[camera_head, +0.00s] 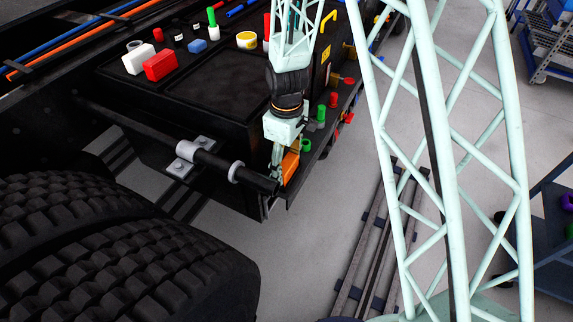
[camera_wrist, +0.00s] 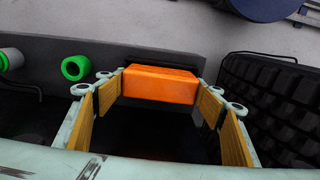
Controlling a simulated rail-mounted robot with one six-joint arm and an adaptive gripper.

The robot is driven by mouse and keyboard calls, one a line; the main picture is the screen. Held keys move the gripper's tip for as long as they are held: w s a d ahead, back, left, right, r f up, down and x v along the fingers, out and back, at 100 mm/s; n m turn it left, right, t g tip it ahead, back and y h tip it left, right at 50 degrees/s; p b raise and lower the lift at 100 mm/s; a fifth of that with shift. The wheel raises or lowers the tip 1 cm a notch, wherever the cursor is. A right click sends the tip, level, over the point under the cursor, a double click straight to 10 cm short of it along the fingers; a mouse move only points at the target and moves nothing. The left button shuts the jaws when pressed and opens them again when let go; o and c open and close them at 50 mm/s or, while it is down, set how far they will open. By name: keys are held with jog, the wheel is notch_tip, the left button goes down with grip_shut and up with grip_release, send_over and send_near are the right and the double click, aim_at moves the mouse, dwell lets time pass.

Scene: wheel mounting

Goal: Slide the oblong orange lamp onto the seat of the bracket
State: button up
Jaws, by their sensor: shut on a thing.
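The oblong orange lamp (camera_wrist: 160,84) sits between the tips of my gripper (camera_wrist: 162,90) in the wrist view, its long side running from one finger to the other. The gripper is shut on it. In the head view my gripper (camera_head: 279,160) points down at the truck's near corner, with the lamp (camera_head: 290,168) partly hidden beside it. A dark grey plate (camera_wrist: 150,60), which may be part of the bracket, runs right behind the lamp. The bracket's seat is not clearly seen, and I cannot tell whether the lamp touches it.
A green ring (camera_wrist: 75,68) and a grey-green peg stand left of the lamp in the wrist view. A big black tyre (camera_wrist: 270,95) is close on the right. In the head view, a black bar with grey clamps (camera_head: 195,152) ends near the gripper. Coloured pegs line the truck's side.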

dwell(0.4)
jog(key=o, duration=1)
jog(key=shift+r, duration=0.15)
notch_tip(320, 180, up, 12)
jog(key=shift+f, duration=0.15)
dwell(0.4)
dwell(0.5)
